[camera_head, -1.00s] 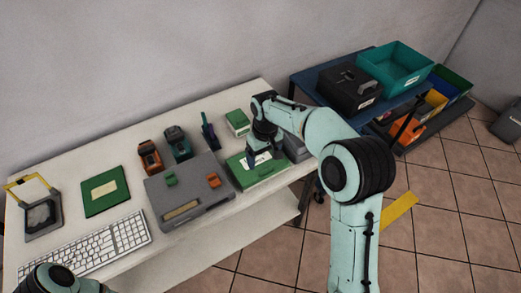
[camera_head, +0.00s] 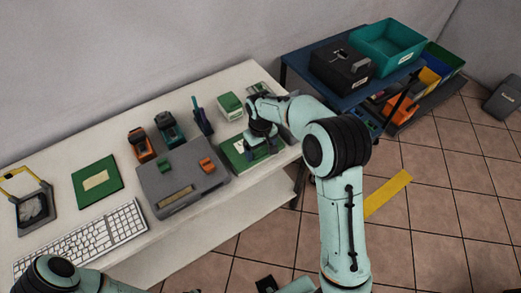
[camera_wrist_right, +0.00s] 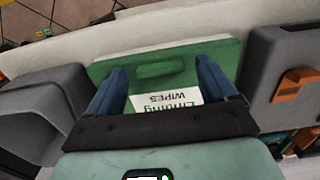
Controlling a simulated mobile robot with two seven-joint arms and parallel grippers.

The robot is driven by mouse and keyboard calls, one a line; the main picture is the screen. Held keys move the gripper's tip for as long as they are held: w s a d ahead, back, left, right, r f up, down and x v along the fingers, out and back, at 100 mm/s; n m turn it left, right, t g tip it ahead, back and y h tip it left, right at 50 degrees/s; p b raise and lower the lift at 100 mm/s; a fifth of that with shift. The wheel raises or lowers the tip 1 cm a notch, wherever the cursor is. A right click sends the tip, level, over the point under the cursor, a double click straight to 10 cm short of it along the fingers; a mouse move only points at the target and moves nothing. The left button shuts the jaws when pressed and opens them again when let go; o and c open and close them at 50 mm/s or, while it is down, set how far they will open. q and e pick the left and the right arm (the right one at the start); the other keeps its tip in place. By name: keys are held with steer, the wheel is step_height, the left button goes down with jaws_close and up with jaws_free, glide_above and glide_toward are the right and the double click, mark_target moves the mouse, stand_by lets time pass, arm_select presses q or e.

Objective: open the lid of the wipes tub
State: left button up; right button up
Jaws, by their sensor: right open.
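The wipes tub (camera_head: 236,156) is a flat green box near the front right edge of the white table. In the right wrist view its green lid (camera_wrist_right: 115,68) looks shut, with a raised green tab (camera_wrist_right: 160,70) and a white label reading "WIPES" (camera_wrist_right: 166,99). My right gripper (camera_head: 262,149) is over the tub and hides part of it. In the right wrist view the two blue fingers of the right gripper (camera_wrist_right: 160,76) are apart, one on each side of the tab and label, with nothing between them. My left arm shows only at the bottom left; its gripper is not visible.
A grey case (camera_head: 184,186) with green and orange latches stands close left of the tub. A small green-and-white box (camera_head: 230,106) stands behind it. A grey box (camera_wrist_right: 40,105) is on its other side. A keyboard (camera_head: 85,240) lies at the front left.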

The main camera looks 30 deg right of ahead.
steer(key=shift+f, duration=0.35)
